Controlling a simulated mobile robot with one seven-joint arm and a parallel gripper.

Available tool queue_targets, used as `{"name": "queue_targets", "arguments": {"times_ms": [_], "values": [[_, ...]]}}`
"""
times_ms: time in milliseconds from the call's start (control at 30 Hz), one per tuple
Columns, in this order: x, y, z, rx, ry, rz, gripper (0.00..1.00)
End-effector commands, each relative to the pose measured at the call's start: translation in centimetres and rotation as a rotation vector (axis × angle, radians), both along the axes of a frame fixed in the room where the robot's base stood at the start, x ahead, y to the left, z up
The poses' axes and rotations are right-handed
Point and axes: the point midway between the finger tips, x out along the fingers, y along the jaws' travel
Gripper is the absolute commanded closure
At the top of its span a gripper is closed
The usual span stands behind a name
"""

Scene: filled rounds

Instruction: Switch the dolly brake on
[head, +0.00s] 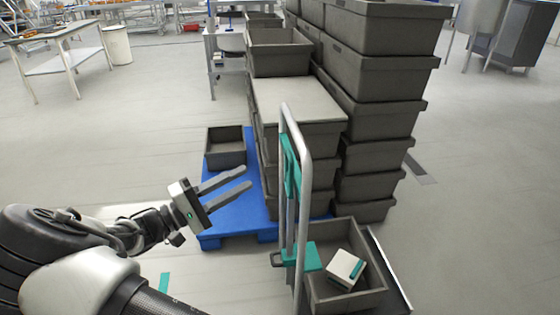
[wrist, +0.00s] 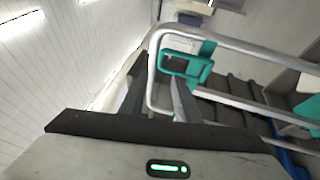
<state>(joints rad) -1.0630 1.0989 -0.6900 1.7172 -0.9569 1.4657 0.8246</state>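The dolly stands at the lower right of the head view, with a tall grey tubular handle (head: 304,190). A teal frame (head: 291,165) is fixed inside the handle; it also shows in the wrist view (wrist: 188,66). A teal block (head: 313,257) sits low at the handle's foot. I cannot tell which part is the brake or how it is set. My gripper (head: 247,177) is left of the handle, open and empty, its two fingers apart and pointing towards it. In the wrist view the handle and teal frame lie beyond the fingertips (wrist: 160,72).
A grey crate (head: 345,300) on the dolly holds a white box with a teal strip (head: 346,268). Behind stands a blue pallet (head: 225,215) with tall stacks of grey crates (head: 375,125) and one low crate (head: 225,152). The floor at left is mostly clear.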

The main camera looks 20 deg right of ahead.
Motion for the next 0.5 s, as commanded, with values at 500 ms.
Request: {"name": "queue_targets", "arguments": {"times_ms": [500], "values": [[2.0, -10.2, 1.7, 0.001, 0.002, -0.002, 0.7]]}}
